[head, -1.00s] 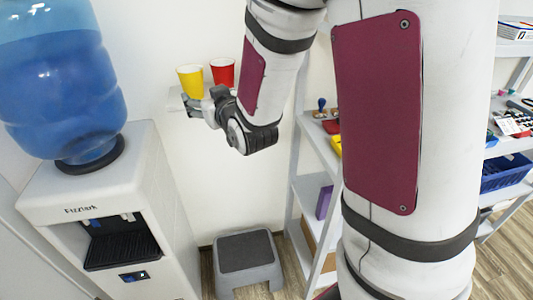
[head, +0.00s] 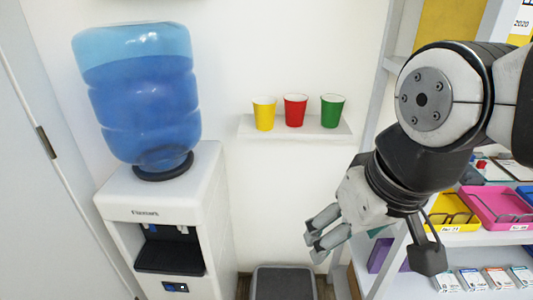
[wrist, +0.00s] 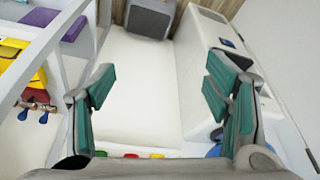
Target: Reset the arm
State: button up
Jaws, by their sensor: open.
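My gripper (head: 316,240) is open and empty, in front of the white wall between the water cooler and the shelf unit. In the wrist view my gripper (wrist: 160,105) shows its two green-padded fingers spread wide with nothing between them. My arm comes in from the right edge of the head view and is bent, with the fingers pointing down and left.
A water cooler (head: 165,235) with a blue bottle (head: 140,100) stands left. Yellow (head: 264,114), red (head: 295,110) and green (head: 332,111) cups stand on a small wall shelf (head: 255,131). A grey step stool (head: 283,284) is below. A shelf unit with trays (head: 495,207) is right.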

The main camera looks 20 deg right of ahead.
jog(key=shift+g, duration=0.6)
jog(key=s, duration=0.4)
jog(key=shift+s+a, duration=0.1)
jog(key=shift+s, duration=0.15)
notch_tip(320, 180, up, 10)
jog(key=t+p, duration=0.1)
jog(key=p, duration=0.7)
jog(key=shift+f+t, duration=0.2)
jog(key=shift+t, duration=0.2)
jog(key=shift+w, duration=0.1)
